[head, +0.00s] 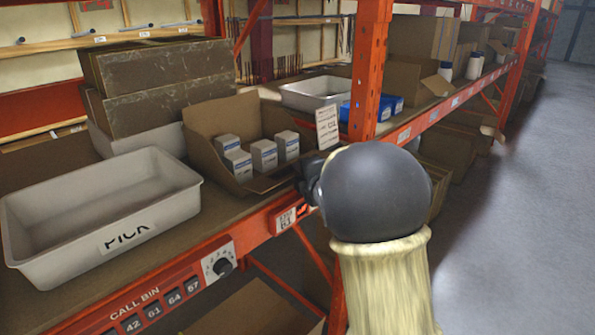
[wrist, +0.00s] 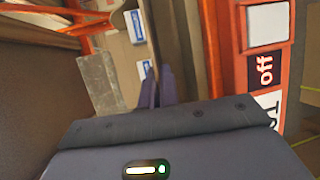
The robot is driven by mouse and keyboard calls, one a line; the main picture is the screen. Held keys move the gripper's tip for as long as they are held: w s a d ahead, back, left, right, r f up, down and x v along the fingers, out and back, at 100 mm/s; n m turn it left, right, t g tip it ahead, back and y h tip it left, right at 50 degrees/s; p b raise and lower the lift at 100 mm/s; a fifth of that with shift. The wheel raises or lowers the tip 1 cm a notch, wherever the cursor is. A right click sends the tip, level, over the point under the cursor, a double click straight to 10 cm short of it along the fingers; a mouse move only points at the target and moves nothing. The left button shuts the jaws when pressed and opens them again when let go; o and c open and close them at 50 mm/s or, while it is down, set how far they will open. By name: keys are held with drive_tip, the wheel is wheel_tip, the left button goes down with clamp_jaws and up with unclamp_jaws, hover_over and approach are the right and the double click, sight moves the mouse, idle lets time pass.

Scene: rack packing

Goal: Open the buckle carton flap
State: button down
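An open brown carton (head: 207,118) sits on the shelf in the head view, with several small white and blue boxes (head: 264,154) inside. I cannot read a label naming it the buckle carton. Its low front flap (head: 262,184) leans outward towards the shelf edge. My gripper is at the carton's front right corner, mostly hidden behind my dark wrist in the head view. In the wrist view my gripper (wrist: 158,75) has its two dark fingers close together, beside a brown cardboard edge. No object clearly shows between them. Whether they touch the cardboard is unclear.
A grey PICK tote (head: 60,257) stands left of the carton. An orange upright (head: 368,70) rises to its right, near my arm. The orange shelf beam (head: 255,228) runs along the front. A grey bin (head: 305,92) and blue boxes (head: 390,104) stand behind.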

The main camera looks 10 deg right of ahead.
drive_tip(key=c, duration=1.9)
unclamp_jaws()
drive_tip(key=b+v, duration=0.5)
drive_tip(key=v, duration=1.2)
drive_tip(key=shift+s+d+b, duration=0.15)
drive_tip(key=shift+b, duration=0.15)
drive_tip(key=s+d+f+m+g+h, duration=0.1)
drive_tip(key=s+f+m+g+h, duration=0.25)
drive_tip(key=f+m, duration=0.55)
drive_tip(key=s+d+f+m+g+h, duration=0.1)
drive_tip(key=s+f+m+g+h, duration=0.1)
drive_tip(key=s+f+m+g, duration=0.55)
drive_tip(key=s+f+m, duration=0.1)
drive_tip(key=f+m, duration=0.1)
drive_tip(key=f, duration=0.1)
drive_tip(key=s+a+f+m+g, duration=0.1)
drive_tip(key=s+f, duration=0.1)
drive_tip(key=f, duration=0.1)
drive_tip(key=s+a+f+m+y, duration=0.1)
drive_tip(key=s+f+m, duration=0.1)
drive_tip(key=f, duration=0.1)
drive_tip(key=shift+s+m+g, duration=0.2)
drive_tip(key=shift+m+g, duration=0.15)
drive_tip(key=shift+g, duration=0.05)
